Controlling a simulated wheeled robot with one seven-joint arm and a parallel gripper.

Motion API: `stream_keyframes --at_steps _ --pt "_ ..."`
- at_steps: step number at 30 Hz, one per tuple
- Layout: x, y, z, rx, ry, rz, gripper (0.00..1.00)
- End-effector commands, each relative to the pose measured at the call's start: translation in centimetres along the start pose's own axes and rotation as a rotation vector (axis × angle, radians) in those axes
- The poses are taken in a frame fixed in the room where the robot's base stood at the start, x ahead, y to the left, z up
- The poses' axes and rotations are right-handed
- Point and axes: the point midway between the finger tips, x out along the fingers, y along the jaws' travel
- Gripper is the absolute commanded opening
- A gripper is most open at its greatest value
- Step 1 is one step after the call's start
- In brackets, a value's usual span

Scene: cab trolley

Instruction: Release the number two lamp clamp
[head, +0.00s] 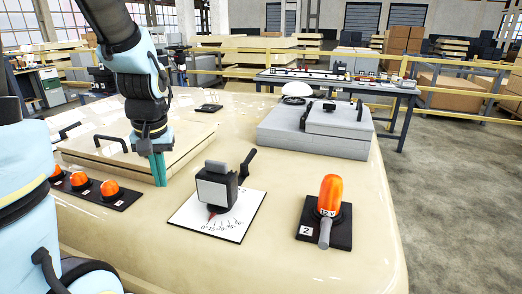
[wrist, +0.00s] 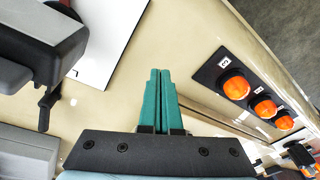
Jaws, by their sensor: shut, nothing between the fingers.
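An orange lamp (head: 331,194) stands at the right of the cream trolley top, on a black base plate (head: 341,237) with a white label "2". A band on the lamp reads "12 V". A grey clamp lever (head: 325,233) shows at the front of the lamp, pointing toward the camera; whether it is latched I cannot tell. My gripper (head: 161,184) is left of the lamp, beyond the black dial box, pointing down near the trolley top. Its teal fingers are together and empty, as the wrist view (wrist: 160,71) also shows. The number two lamp is not in the wrist view.
A black dial box (head: 217,188) with a side lever on a white scale plate (head: 245,219) stands between my gripper and the lamp. A row of orange lamps (head: 109,188) is at the left, also in the wrist view (wrist: 236,87). A grey raised case (head: 285,128) lies behind.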

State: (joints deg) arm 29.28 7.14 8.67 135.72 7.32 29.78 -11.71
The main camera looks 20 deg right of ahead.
Motion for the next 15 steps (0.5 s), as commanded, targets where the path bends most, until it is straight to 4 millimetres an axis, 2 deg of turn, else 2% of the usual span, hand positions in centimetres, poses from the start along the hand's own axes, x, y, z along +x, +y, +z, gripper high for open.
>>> stream_keyframes --at_steps 1,6,11,15 --pt "-0.1 1.9 -1.2 0.044 0.008 -0.013 0.00" --pt "-1.1 7.8 -4.5 0.145 0.049 -0.072 0.00" --pt "-2.6 14.4 -6.7 0.237 0.118 -0.133 0.00" --pt "-4.5 20.6 -7.5 0.309 0.200 -0.182 0.00"
